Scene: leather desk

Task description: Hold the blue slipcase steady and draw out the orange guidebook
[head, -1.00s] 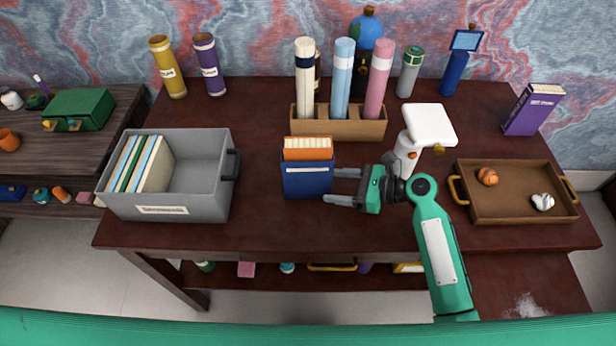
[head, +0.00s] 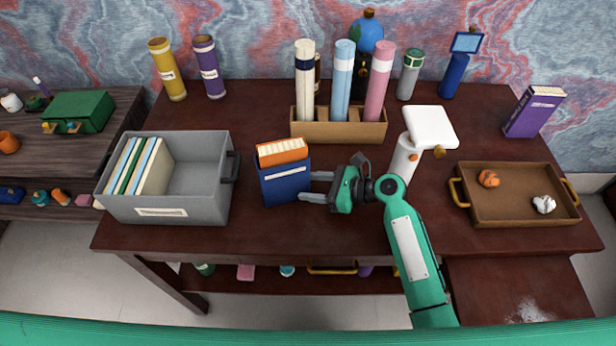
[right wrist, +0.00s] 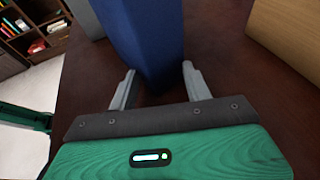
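The blue slipcase (head: 286,186) stands at the middle of the desk, turned at an angle. The orange guidebook (head: 284,158) sits in it, its top sticking out above the rim. My right gripper (head: 306,186) is at the slipcase's right side with its fingers apart. In the right wrist view the fingers (right wrist: 160,74) are spread, with the blue slipcase (right wrist: 147,35) between and beyond their tips. A gap shows beside the case, so it does not look clamped. My left gripper is not in view.
A grey bin (head: 205,190) with books stands left of the slipcase. A wooden rack (head: 345,132) with rolled tubes is behind. A white-headed lamp-like object (head: 430,128) stands behind my right arm. A brown tray (head: 515,205) lies to the right. Bare desk lies in front of the slipcase.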

